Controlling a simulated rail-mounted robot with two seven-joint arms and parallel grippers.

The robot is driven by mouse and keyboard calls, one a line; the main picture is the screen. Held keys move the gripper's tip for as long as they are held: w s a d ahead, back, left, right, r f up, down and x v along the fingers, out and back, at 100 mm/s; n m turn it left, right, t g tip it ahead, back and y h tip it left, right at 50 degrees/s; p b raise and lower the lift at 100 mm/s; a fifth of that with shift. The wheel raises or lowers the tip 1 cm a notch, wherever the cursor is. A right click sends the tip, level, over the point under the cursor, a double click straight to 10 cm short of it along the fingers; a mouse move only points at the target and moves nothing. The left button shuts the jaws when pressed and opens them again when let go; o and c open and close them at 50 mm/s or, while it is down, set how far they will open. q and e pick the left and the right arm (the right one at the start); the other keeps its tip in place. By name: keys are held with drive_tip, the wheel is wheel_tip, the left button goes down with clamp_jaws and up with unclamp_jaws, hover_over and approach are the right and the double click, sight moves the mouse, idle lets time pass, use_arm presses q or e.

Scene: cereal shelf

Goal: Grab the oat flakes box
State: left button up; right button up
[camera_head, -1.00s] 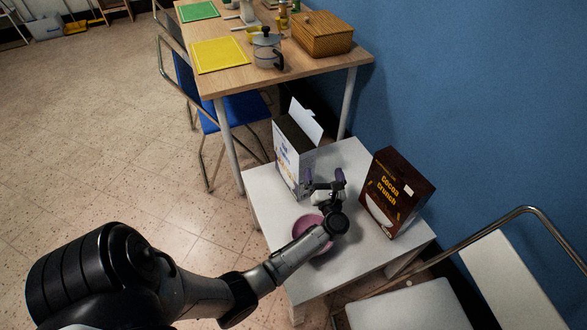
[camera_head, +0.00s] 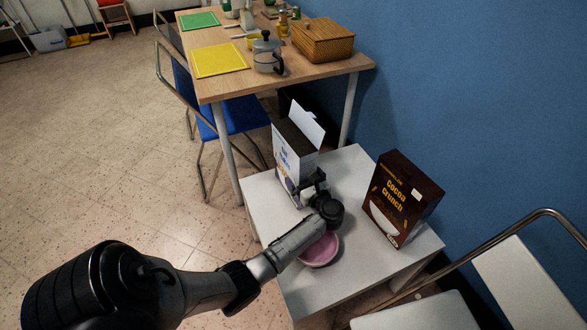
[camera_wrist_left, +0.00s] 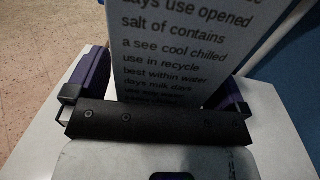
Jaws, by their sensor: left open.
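The oat flakes box (camera_head: 296,150), white with blue print and an open top flap, stands upright on the small white table. My left gripper (camera_head: 312,184) is at the box's near side in the head view, and partly hides its lower part. In the left wrist view the box's printed narrow side (camera_wrist_left: 180,50) fills the space between the two purple fingers of the left gripper (camera_wrist_left: 165,85). One finger is on each side of the box, and the jaws are open. Whether the fingers touch the box cannot be told. My right gripper is not in view.
A brown Cocoa Crunch box (camera_head: 399,200) stands to the right on the white table (camera_head: 340,285). A pink bowl (camera_head: 320,252) sits under my left forearm. A wooden table (camera_head: 320,72) with a basket and pot is behind. A blue wall (camera_head: 470,100) bounds the right side.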

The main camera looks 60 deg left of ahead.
use_arm(q)
drive_tip(key=shift+a, duration=0.5)
drive_tip(key=shift+c, duration=0.2)
drive_tip(key=shift+c, duration=0.8)
drive_tip(key=c, duration=1)
drive_tip(key=shift+c, duration=0.5)
drive_tip(key=shift+r, duration=0.2)
